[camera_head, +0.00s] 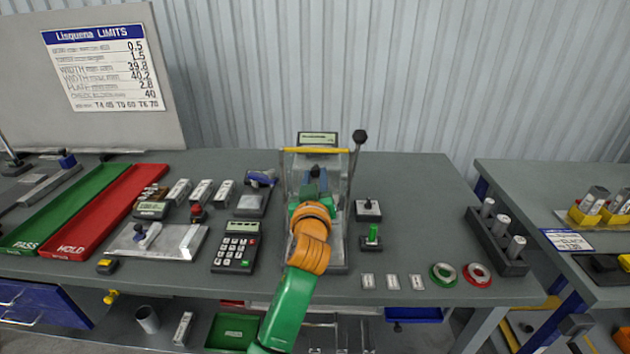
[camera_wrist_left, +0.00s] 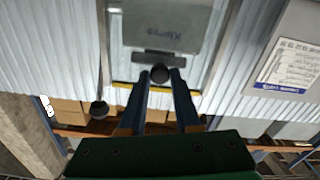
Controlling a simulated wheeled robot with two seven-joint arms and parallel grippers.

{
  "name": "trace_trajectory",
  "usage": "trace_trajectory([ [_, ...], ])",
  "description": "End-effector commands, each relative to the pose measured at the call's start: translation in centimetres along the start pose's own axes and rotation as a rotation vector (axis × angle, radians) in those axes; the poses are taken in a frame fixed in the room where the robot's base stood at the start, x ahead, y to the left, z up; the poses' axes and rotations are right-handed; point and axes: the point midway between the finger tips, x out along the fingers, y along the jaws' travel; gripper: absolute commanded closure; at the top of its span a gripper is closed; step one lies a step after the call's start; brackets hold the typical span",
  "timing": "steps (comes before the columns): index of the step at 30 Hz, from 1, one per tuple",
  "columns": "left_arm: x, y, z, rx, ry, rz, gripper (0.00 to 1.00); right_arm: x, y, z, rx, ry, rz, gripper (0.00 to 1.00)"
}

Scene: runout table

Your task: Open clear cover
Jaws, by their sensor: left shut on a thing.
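The clear cover (camera_head: 338,178) belongs to the upright device at the middle of the table, below a yellow bar (camera_head: 316,150). My left gripper (camera_head: 316,172) is in front of the cover, and my green and orange arm hides much of the device. In the left wrist view, the fingers of my left gripper (camera_wrist_left: 160,78) are closed on a dark round knob (camera_wrist_left: 160,71). The yellow bar crosses just behind the fingers there. How far the cover is raised is hard to tell. My right gripper is not in view.
A lever with a black ball (camera_head: 360,136) rises right of the device. A calculator (camera_head: 237,247) and a metal plate fixture (camera_head: 150,243) lie left. The back right tabletop is clear.

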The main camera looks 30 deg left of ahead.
Motion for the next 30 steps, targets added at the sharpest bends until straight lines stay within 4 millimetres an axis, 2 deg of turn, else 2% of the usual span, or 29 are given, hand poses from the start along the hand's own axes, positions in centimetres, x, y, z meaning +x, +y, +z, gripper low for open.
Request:
trace_trajectory([
  [7, 0.0, 0.0, 0.1, 0.000, 0.000, 0.000, 1.00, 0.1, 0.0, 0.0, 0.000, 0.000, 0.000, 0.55],
  [8, 0.0, 0.0, 0.1, 0.000, 0.000, 0.000, 0.61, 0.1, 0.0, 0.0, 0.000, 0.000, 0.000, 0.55],
  [10, 0.0, 0.0, 0.1, 0.000, 0.000, 0.000, 0.42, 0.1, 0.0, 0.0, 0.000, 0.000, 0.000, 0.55],
  [11, 0.0, 0.0, 0.1, 0.000, 0.000, 0.000, 0.38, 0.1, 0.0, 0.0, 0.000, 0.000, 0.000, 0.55],
  [21, -0.5, 0.0, 0.3, -0.001, 0.000, 0.001, 0.38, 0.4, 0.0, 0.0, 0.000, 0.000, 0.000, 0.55],
  [30, -5.9, 0.0, 0.5, -0.003, -0.001, 0.003, 0.38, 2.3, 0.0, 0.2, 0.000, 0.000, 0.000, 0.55],
])
